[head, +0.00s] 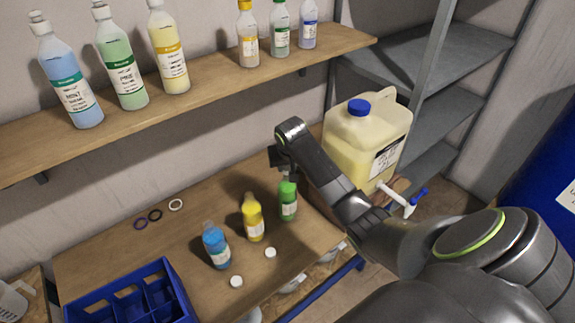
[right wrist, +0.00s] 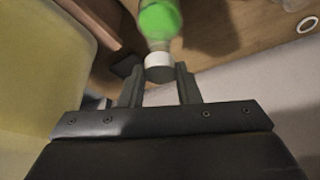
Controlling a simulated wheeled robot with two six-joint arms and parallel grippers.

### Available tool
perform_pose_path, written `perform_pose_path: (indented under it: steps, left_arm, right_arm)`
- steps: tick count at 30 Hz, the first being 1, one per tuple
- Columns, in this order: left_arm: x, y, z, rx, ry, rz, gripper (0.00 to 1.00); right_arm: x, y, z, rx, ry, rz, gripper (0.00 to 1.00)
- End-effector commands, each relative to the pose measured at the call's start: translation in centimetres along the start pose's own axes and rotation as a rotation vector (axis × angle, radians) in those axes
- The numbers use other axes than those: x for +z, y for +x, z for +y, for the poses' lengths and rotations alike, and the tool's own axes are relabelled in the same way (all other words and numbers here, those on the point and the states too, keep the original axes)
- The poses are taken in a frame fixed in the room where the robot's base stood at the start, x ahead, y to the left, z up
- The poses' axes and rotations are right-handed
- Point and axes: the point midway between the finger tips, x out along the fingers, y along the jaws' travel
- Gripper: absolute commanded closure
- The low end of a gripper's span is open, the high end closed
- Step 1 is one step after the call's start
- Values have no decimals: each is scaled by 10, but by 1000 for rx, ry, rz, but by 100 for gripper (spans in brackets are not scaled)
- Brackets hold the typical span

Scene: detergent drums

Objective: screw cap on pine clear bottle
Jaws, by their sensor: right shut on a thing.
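A small green bottle (head: 288,205) with a pale label stands upright on the wooden bench, at the right end of a row of small bottles. It also shows in the right wrist view (right wrist: 160,18). My right gripper (head: 286,176) is above it, reaching down from the right. In the right wrist view the jaws (right wrist: 159,82) are shut on a white cap (right wrist: 158,60) at the mouth of the green bottle. How far the cap sits on the neck cannot be told. My left gripper is not in view.
A yellow bottle (head: 253,218) and a blue bottle (head: 216,246) stand to the left. Two loose white caps (head: 270,253) (head: 236,281) lie in front. A blue crate (head: 172,275), rings (head: 176,205), a big yellow jug (head: 367,135) and a shelf of bottles (head: 190,103) surround the bench.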

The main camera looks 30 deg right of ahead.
Motion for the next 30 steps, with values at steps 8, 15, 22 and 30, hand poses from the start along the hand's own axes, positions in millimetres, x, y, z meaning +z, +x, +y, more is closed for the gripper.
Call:
perform_pose_path:
  steps: [8,15,22,30]
  left_arm:
    - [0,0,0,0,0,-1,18]
    - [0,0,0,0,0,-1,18]
    - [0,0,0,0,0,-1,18]
    - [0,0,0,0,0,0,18]
  right_arm:
    - [0,0,0,0,0,0,91]
    - [2,4,0,0,0,0,91]
    - [3,8,0,1,0,-1,91]
    - [4,9,0,0,0,0,91]
